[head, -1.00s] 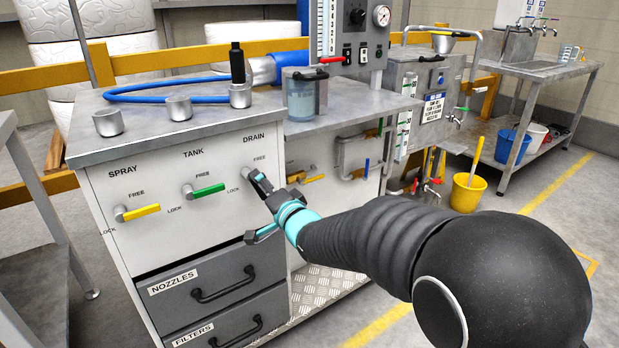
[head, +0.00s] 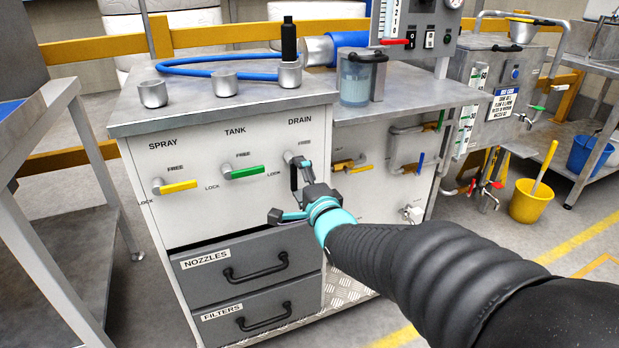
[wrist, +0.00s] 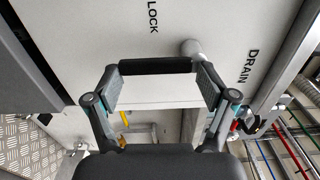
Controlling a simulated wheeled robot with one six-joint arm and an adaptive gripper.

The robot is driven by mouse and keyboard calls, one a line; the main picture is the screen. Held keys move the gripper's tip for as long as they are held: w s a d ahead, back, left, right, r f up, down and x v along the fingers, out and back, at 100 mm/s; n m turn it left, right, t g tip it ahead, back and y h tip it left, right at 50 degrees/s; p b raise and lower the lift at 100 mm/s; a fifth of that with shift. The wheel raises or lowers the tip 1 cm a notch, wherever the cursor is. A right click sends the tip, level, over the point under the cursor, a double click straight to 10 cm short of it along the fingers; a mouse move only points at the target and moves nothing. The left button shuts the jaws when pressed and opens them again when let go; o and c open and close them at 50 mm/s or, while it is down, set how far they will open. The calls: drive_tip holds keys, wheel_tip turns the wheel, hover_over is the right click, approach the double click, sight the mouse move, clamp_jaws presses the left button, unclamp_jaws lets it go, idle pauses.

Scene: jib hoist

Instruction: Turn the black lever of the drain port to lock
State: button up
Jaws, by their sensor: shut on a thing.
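The black lever (head: 294,176) of the drain port is on the white panel under the DRAIN label (head: 300,121). It points down from its round grey pivot (wrist: 192,48). In the wrist view the black lever (wrist: 155,66) spans between my fingertips, one at its free end and one near the pivot. My gripper (head: 301,174) is shut on it. It also shows in the wrist view (wrist: 156,82). The LOCK label (wrist: 152,16) lies beside the lever, on the panel's left side of it. My gripper partly covers the lever in the head view.
The yellow spray lever (head: 179,186) and green tank lever (head: 245,172) point right on the same panel. Drawers with black handles (head: 255,268) are below. A clear container (head: 357,80) stands on the bench top. A yellow bucket (head: 530,201) stands on the floor at right.

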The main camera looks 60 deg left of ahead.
drive_tip(key=shift+a+f, duration=0.1)
drive_tip(key=shift+f, duration=0.15)
drive_tip(key=o, duration=1.4)
drive_tip(key=shift+s, duration=0.1)
drive_tip(key=shift+o, duration=0.6)
drive_tip(key=shift+s+a+f, duration=0.1)
drive_tip(key=shift+a+f, duration=0.05)
drive_tip(key=shift+a, duration=0.05)
drive_tip(key=shift+d, duration=0.1)
drive_tip(key=d, duration=1.2)
drive_tip(key=shift+s, duration=0.4)
